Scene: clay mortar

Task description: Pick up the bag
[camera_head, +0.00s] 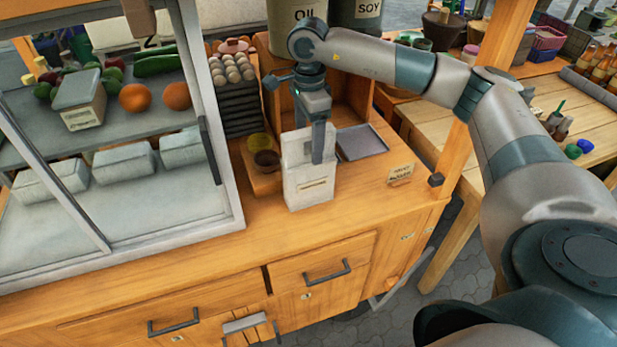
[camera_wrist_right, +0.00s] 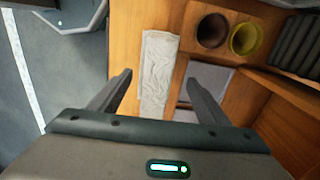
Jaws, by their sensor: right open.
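The bag (camera_head: 308,184) is a white, upright paper bag with a small label, standing on the wooden counter. My right gripper (camera_head: 314,152) is at the bag's upper part, pointing down, with one finger in front of the bag's face; the other finger is hidden there. In the right wrist view the bag (camera_wrist_right: 157,90) shows as a pale strip from above, between the two spread fingers of my right gripper (camera_wrist_right: 158,77), with a visible gap on each side. My left gripper is not in view.
A glass display case (camera_head: 215,130) with vegetables stands left of the bag. Two small cups (camera_head: 266,160) and an egg stack (camera_head: 236,100) are beside and behind it. The counter's front strip is clear.

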